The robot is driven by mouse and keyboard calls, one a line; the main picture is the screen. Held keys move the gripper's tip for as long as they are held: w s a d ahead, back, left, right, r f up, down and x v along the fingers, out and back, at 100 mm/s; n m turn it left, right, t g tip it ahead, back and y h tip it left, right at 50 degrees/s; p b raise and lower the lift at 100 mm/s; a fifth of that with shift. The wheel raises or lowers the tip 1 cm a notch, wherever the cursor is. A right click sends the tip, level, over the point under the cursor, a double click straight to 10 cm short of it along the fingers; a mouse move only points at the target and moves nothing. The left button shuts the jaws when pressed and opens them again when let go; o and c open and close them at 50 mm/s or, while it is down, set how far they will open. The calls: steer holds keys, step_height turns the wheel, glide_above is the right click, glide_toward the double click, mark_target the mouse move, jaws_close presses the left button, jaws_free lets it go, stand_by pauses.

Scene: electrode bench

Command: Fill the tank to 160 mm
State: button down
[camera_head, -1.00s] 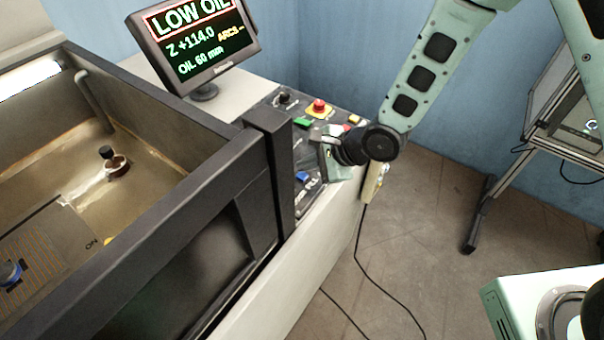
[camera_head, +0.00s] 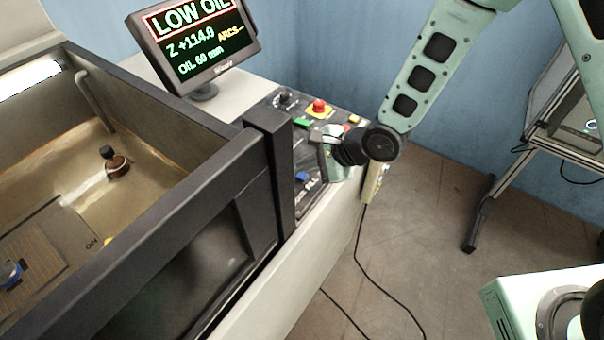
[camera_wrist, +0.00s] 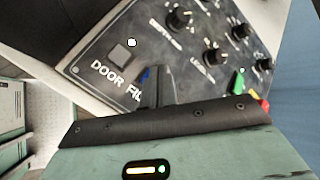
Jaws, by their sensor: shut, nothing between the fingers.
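The tank (camera_head: 160,105) is at the left in the head view, with shallow amber oil (camera_head: 75,180) in its bottom. The monitor (camera_head: 205,45) reads LOW OIL, Z +114.0 and OIL 60 mm. The control panel (camera_head: 290,125) has a blue button (camera_head: 302,176) near its front end. In the wrist view a sliver of this blue button (camera_wrist: 145,74) shows beside the finger, near a label starting "FIL"; the rest is hidden. My gripper (camera_wrist: 158,82) is shut and empty, with its tip over the panel by the blue button. I cannot tell whether they touch.
A red emergency stop (camera_head: 319,106) and a green button (camera_head: 303,122) sit farther back on the panel. Several black knobs (camera_wrist: 178,20) and a grey DOOR button (camera_wrist: 119,53) are near the gripper. A pendant (camera_head: 374,182) with a cable hangs at the panel's right edge.

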mark_target(307, 176)
steer(key=shift+f, duration=0.15)
steer(key=shift+f, duration=0.3)
steer(key=shift+f+b, duration=0.3)
steer(key=shift+f, duration=0.15)
stand_by(0.8)
steer(key=shift+r+p, duration=0.9)
step_height(307, 176, up, 5)
steer(key=p, duration=0.4)
steer(key=shift+p, duration=0.3)
stand_by(0.6)
